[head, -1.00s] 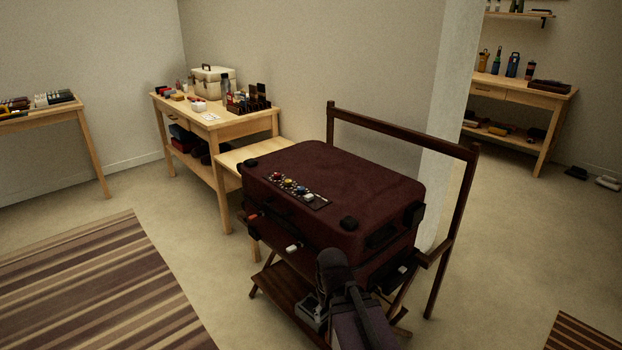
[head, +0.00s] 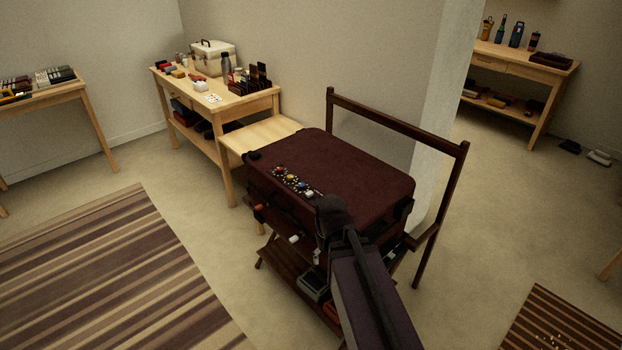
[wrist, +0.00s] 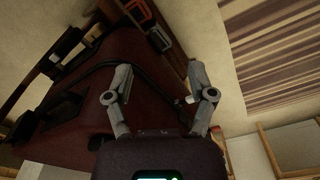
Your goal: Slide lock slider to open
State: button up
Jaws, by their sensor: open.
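The dark red suitcase (head: 355,168) lies shut on a dark wooden rack. On its front side I see a small white piece (head: 293,239) and a small orange-red piece (head: 259,211); I cannot tell for sure which is the lock slider. My gripper (wrist: 160,82) is open and empty in the wrist view, in front of the suitcase's front side. The suitcase (wrist: 70,120) fills the left of that view. A small white piece (wrist: 188,99) shows close to the right finger; contact cannot be told. In the head view my arm hides the gripper's tips and part of the suitcase front.
The rack's dark frame (head: 395,125) rises behind and right. A grey box (head: 313,285) sits on the rack's lower shelf. A wooden table (head: 225,100) stands at the back left. A striped rug (head: 120,275) covers open floor.

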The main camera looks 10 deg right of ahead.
notch_tip(320, 180, up, 7)
jog(key=w+p, duration=0.1)
jog(key=p, duration=0.5)
notch_tip(320, 180, up, 10)
jog(key=n+t+y+p, duration=0.2)
jog(key=n+t+p, duration=0.2)
jog(key=n+p, duration=0.3)
send_over(310, 193)
jog(key=s+d+p, duration=0.1)
jog(key=s+d, duration=0.2)
jog(key=s, duration=0.2)
jog(key=shift+w+a+m, duration=0.1)
jog(key=shift+m, duration=0.4)
jog(key=shift+f, duration=0.15)
jog(key=shift+g, duration=0.3)
jog(key=b+x, duration=1.2)
jog(key=x, duration=0.1)
jog(key=shift+w+a+f+b, duration=0.2)
jog(key=shift+f+b, duration=0.05)
jog(key=shift+b, duration=0.05)
